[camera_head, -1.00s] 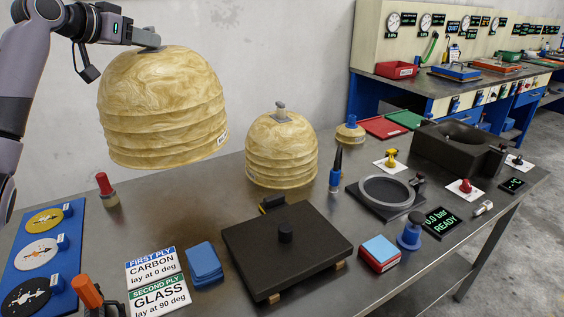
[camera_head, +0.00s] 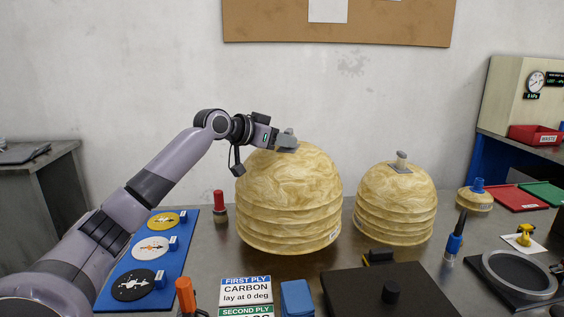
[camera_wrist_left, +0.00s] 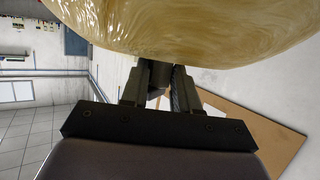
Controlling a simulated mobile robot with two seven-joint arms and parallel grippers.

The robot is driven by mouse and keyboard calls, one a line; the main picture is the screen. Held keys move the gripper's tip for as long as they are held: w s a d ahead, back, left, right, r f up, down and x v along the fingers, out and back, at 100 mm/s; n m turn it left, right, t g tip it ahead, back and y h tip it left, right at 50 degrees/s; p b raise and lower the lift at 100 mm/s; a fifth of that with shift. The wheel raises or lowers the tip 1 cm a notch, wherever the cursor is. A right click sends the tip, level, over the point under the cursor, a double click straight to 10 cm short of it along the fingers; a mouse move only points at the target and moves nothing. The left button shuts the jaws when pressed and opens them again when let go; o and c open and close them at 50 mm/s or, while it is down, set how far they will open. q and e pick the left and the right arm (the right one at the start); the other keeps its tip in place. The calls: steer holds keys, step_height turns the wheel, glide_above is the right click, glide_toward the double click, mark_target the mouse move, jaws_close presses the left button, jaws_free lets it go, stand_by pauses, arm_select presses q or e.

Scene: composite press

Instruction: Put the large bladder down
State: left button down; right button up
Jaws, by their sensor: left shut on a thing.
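The large bladder (camera_head: 290,195) is a tan, swirl-patterned dome with ribbed lower rings. It is upright at the back of the metal table, and its base appears to be at the table top; I cannot tell for certain that it touches. My left gripper (camera_head: 287,141) is shut on the grey grip at its top. In the left wrist view, the fingers (camera_wrist_left: 160,80) meet at the bladder's top, and its tan surface (camera_wrist_left: 180,25) fills the upper part. A medium bladder (camera_head: 395,207) stands to its right, and a small one (camera_head: 474,199) further right. My right gripper is not in view.
A red-capped bottle (camera_head: 219,205) stands left of the large bladder. A blue board with several discs (camera_head: 150,258) lies further left. A black plate with a knob (camera_head: 388,292) and ply cards (camera_head: 246,291) are in front. Bare table lies just before the bladder.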

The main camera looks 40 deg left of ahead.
mark_target(282, 150)
arm_select(q)
step_height(282, 150, down, 4)
steer(key=shift+r+b, duration=0.2)
steer(key=shift+b, duration=0.1)
steer(key=shift+f, duration=0.35)
steer(key=c, duration=1.3)
jaws_free()
steer(key=shift+f, duration=0.25)
steer(key=o, duration=0.5)
steer(key=shift+c, duration=0.2)
